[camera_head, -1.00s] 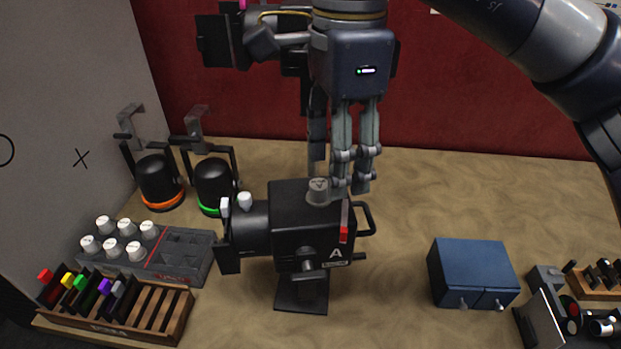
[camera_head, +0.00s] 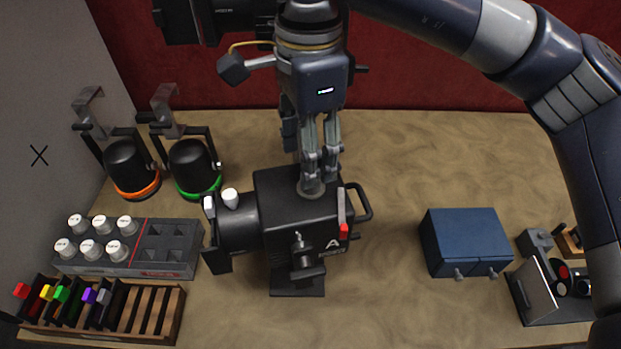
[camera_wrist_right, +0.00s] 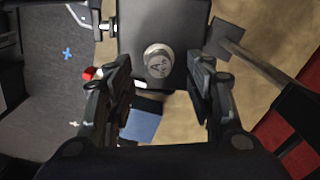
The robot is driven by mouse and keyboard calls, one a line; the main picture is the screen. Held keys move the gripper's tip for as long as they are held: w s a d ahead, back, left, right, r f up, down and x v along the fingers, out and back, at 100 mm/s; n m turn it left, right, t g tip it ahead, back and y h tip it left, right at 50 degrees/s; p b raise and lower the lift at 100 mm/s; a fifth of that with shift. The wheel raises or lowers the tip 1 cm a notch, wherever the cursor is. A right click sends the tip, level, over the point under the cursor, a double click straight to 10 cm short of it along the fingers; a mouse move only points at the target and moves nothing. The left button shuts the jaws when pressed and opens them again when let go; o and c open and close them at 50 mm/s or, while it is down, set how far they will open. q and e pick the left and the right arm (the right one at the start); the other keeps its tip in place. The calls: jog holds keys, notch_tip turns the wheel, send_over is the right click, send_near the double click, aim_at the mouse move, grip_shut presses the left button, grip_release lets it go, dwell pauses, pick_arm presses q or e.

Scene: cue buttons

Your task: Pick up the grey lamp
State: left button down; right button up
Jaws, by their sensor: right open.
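A round grey cap-like piece (camera_head: 311,191), which I take for the grey lamp, stands on top of the black spotlight housing (camera_head: 285,211) marked A. It also shows in the right wrist view (camera_wrist_right: 158,62), with dark markings on its pale top. My right gripper (camera_head: 318,179) points down over it, fingers open. In the wrist view the cap lies between the two fingers (camera_wrist_right: 163,68), with a gap on each side. In the head view the fingertips partly hide it. My left gripper is not in view.
Two black hanging lights, one with an orange ring (camera_head: 136,193) and one with a green ring (camera_head: 200,192), stand left. A grey tray (camera_head: 150,269) with white-capped pieces and a wooden rack (camera_head: 150,337) are nearer. A blue box (camera_head: 464,240) stands right. Table between is clear.

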aim_at(311, 191)
jog(key=f, duration=0.1)
jog(key=f+p, duration=0.1)
jog(key=f, duration=0.1)
jog(key=shift+d+f+p, duration=0.2)
jog(key=shift+d+p, duration=0.05)
jog(key=shift+p, duration=0.1)
jog(key=shift+f, duration=0.35)
jog(key=shift+c, duration=0.7)
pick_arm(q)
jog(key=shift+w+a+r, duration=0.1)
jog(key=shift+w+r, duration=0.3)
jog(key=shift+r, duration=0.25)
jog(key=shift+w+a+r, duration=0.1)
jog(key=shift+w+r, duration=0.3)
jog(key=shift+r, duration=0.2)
pick_arm(e)
jog(key=c, duration=1)
